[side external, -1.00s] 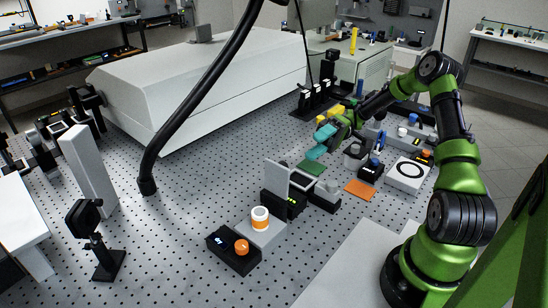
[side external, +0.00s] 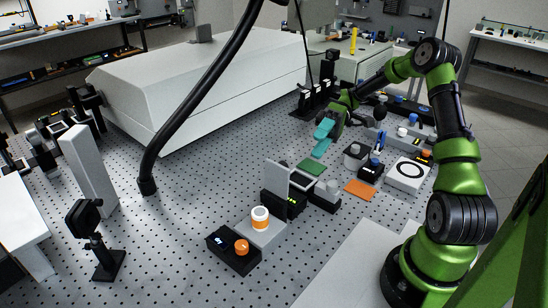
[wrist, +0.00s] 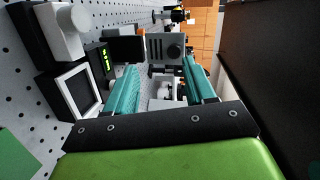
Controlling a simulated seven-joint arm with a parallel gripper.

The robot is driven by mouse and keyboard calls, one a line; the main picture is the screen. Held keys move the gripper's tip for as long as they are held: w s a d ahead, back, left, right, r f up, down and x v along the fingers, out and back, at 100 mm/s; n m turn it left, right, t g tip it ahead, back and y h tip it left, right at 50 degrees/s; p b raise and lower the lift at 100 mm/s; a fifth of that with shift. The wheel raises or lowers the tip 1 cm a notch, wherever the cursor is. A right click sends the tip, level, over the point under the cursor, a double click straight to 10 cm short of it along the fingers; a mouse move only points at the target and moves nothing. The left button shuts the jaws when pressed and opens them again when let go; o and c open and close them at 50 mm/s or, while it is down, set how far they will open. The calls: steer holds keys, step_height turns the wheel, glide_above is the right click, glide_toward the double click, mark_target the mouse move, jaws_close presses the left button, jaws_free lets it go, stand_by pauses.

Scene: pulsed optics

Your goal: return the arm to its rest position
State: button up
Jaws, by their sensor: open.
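My gripper (side external: 322,138) has teal fingers and hangs above the perforated optical table (side external: 215,185), to the back of the green pad (side external: 311,167). In the wrist view my gripper (wrist: 160,90) shows its two teal fingers spread well apart, with nothing held between them. The green arm reaches in from its base at the right of the side view. The fingers look clear of the table and of the devices around them.
A black device with an upright grey plate (side external: 276,178), an orange pad (side external: 359,189), a white unit with a round dial (side external: 408,174) and an orange-and-white container (side external: 260,219) stand nearby. A large white housing (side external: 210,80) is behind. Open table lies left of the gripper.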

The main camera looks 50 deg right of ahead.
steer(key=s+a+r+m+t+h, duration=0.6)
steer(key=s+a+r+t+h, duration=0.3)
steer(key=a+h, duration=0.4)
steer(key=shift+s+a+r+m+h, duration=0.3)
steer(key=shift+s+a+r+m, duration=0.1)
steer(key=shift+s+a+r, duration=0.35)
